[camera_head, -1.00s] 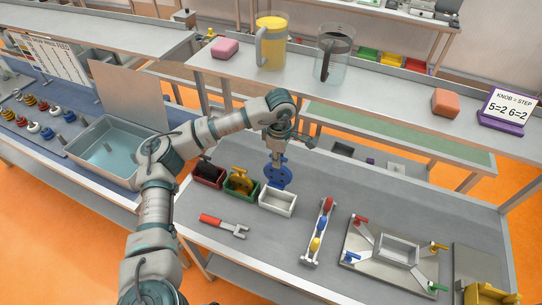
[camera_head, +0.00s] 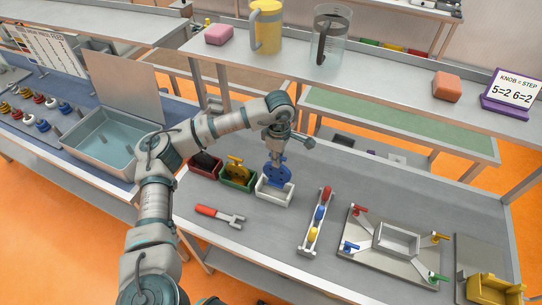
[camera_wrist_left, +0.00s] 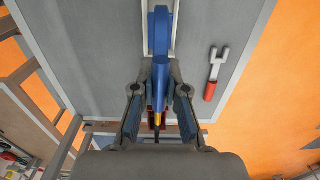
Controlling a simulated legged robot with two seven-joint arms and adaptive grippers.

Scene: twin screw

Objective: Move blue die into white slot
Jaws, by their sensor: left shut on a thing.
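My left gripper (camera_head: 277,151) is shut on the stem of the blue die (camera_head: 277,171), a flat round disc held upright below the fingers. The die's lower edge is within the outline of the white slot (camera_head: 264,194), a small open tray. I cannot tell whether the die touches its floor. In the left wrist view my gripper (camera_wrist_left: 160,92) grips the die's stem. The die (camera_wrist_left: 159,32) shows there between the pale side walls of the white slot (camera_wrist_left: 145,25). My right gripper is not in view.
Left of the white slot stand a green tray (camera_head: 230,181) with a yellow die and a dark red tray (camera_head: 205,173). A red-handled fork tool (camera_head: 218,215) lies in front. A rack of coloured knobs (camera_head: 318,222) and a metal fixture (camera_head: 395,245) are to the right.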

